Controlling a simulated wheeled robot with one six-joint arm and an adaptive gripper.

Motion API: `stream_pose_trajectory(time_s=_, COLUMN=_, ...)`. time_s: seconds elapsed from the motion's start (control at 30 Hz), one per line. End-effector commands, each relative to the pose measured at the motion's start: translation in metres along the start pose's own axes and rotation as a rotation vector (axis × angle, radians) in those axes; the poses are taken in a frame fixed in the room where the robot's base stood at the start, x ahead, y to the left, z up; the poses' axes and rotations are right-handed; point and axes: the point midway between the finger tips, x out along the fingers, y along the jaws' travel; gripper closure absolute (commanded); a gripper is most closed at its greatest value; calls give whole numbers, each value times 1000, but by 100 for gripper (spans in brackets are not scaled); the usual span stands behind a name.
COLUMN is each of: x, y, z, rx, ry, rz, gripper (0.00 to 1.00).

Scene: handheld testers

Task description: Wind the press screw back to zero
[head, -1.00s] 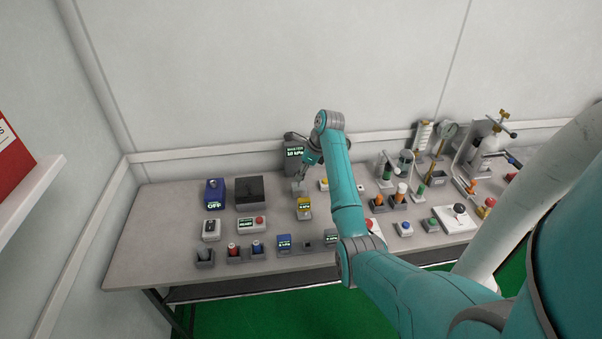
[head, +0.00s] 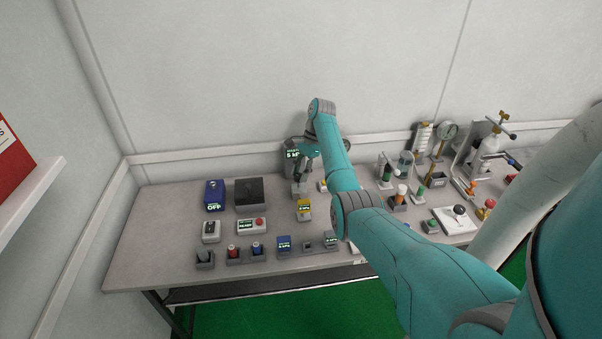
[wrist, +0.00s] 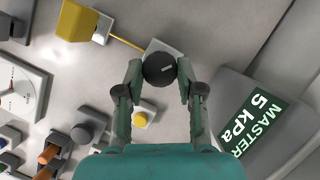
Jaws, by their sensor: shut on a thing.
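The press screw's round black knob (wrist: 159,69), with a pale line mark on top, sits on a light grey block (wrist: 172,47) in the wrist view. My gripper (wrist: 160,67) is shut on the knob, with one finger on each side of it. In the head view my gripper (head: 304,160) points down over the pale block (head: 299,191) near the wall; the knob is hard to make out there. The grey master gauge (wrist: 222,80) stands beside the gripper, and its green display reads MASTER 5 kPa. The gauge (head: 291,145) is partly hidden by my arm in the head view.
A yellow tester (wrist: 73,22) connects by a yellow hose (wrist: 127,39) toward the knob's block. A yellow button (wrist: 140,119) lies close to the fingers. Several testers and holders stand along the table (head: 165,240). Its left end is clear.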

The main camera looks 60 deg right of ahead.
Motion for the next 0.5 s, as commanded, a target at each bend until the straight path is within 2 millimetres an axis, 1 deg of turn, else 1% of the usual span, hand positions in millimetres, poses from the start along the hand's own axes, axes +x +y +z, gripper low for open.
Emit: stream_pose_trajectory(time_s=0.5, x=1, y=-5, z=2, rx=-454, ry=0, rz=189, gripper=98)
